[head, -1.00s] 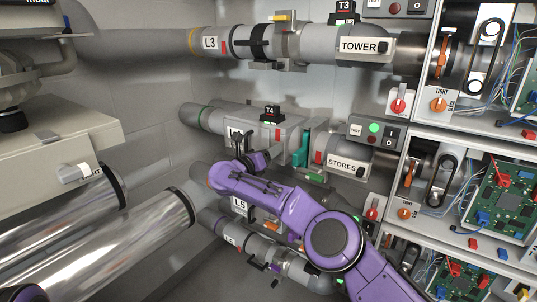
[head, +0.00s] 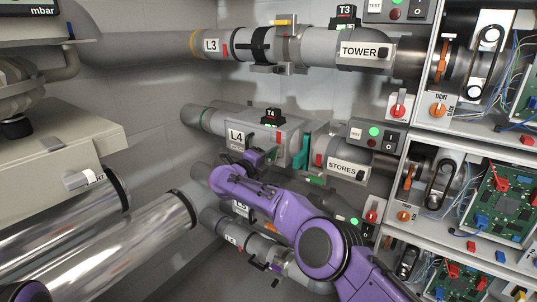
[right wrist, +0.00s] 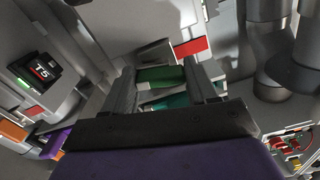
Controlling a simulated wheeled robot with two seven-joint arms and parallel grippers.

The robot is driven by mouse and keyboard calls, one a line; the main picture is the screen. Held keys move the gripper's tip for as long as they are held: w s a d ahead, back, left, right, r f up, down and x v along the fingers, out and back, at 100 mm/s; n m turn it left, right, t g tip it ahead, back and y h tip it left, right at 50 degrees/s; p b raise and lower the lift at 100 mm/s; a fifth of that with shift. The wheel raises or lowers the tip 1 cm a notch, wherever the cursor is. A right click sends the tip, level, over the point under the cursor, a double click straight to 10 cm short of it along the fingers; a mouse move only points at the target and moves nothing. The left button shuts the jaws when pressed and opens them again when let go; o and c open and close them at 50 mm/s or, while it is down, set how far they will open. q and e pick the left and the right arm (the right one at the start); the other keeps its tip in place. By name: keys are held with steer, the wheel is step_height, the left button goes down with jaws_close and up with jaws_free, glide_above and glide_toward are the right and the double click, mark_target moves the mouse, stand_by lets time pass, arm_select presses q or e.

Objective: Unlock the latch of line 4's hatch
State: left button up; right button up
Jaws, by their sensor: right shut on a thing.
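Line 4's pipe carries the L4 label (head: 237,136), a black T4 display (head: 270,117) on top and a teal plate (head: 303,151) to the right. My right gripper (head: 256,157) is at the pipe's near side, just below and right of the L4 label. In the right wrist view its fingers (right wrist: 161,90) are on either side of a green piece (right wrist: 160,75), apparently the latch, and are shut on it. A teal part (right wrist: 165,101) shows just below it. In the head view the gripper hides the latch. My left gripper is not in view.
Line 3's pipe (head: 212,46) runs above, and line 5's pipe (head: 232,239) runs below behind my right arm. The STORES pipe (head: 342,167) and panels with wires stand to the right. A T5 display (right wrist: 41,71) is close on the left in the right wrist view.

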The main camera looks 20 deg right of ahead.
steer(key=shift+n, duration=1.1)
steer(key=shift+f, duration=0.1)
steer(key=o, duration=1.1)
steer(key=shift+c, duration=0.2)
steer(key=shift+a, duration=0.15)
steer(key=b+v, duration=0.1)
steer(key=v, duration=0.9)
steer(key=shift+s+a, duration=0.1)
steer(key=shift+s, duration=0.05)
